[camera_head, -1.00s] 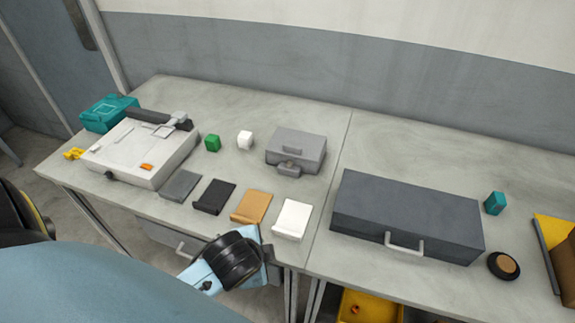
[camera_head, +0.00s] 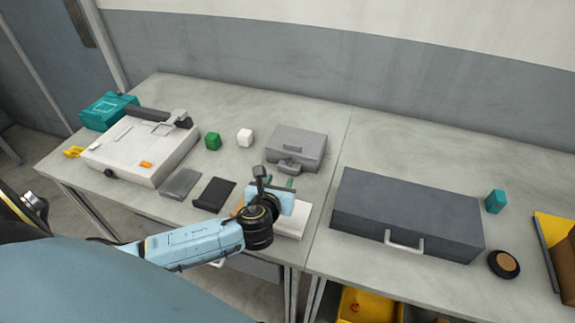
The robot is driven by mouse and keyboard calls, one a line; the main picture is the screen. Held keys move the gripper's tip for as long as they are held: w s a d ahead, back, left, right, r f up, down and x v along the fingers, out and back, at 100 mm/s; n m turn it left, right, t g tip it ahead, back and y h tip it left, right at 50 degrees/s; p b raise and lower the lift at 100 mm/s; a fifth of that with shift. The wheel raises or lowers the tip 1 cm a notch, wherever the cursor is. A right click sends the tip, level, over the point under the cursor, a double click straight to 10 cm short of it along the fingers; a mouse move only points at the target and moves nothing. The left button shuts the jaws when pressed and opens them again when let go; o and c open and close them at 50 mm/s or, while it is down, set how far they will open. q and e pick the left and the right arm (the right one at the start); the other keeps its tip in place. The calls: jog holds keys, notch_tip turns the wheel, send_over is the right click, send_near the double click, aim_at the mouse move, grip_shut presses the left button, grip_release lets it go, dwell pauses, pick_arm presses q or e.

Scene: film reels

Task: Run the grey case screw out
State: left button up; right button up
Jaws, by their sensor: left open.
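The small grey case (camera_head: 298,145) lies shut on the table, left of the table seam. A grey screw fitting (camera_head: 289,167) sits at the middle of its front side; its fine detail is too small to make out. My left gripper (camera_head: 279,182) is open and empty. Its two greenish fingertips point toward the front of the case, just short of the screw fitting, with a visible gap. My left arm reaches in from the lower left. My right gripper is not in view.
The white pad (camera_head: 294,221) and the mostly hidden tan pad lie under my left gripper. The black pad (camera_head: 213,195) and grey pad (camera_head: 180,184) lie to the left. A large dark case (camera_head: 405,213) stands right.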

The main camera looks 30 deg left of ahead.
aim_at(289, 163)
pick_arm(q)
jog(key=b+x, duration=0.2)
jog(key=x, duration=1)
